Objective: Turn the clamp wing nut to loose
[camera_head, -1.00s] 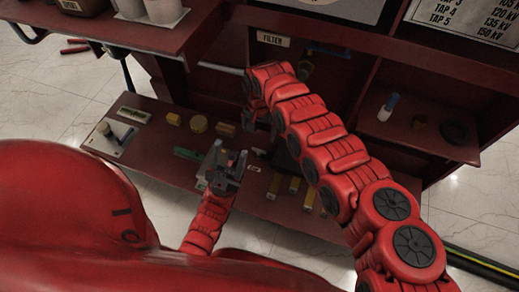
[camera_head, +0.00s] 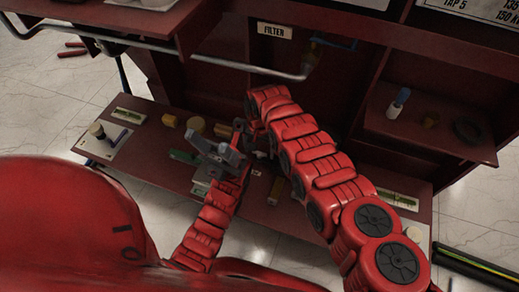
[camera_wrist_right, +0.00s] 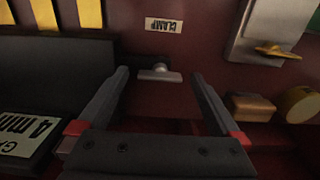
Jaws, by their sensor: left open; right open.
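In the right wrist view a small pale metal T-shaped piece (camera_wrist_right: 160,73), which looks like the clamp wing nut, sits beside an upside-down CLAMP label (camera_wrist_right: 164,25) on the dark red surface. My right gripper (camera_wrist_right: 157,78) is open, with one finger on each side of this piece in the picture; no contact is visible. In the head view the right arm covers most of that gripper and the clamp area. My left gripper (camera_head: 218,152) is open and empty over the lower shelf, left of the right arm's end.
The lower shelf (camera_head: 150,150) holds several small yellow parts. In the wrist view a grey plate with a brass wing-shaped piece (camera_wrist_right: 276,51) lies right, and a dark block with a label (camera_wrist_right: 28,133) left. A metal rail (camera_head: 240,66) crosses above; a side shelf (camera_head: 425,138) is at right.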

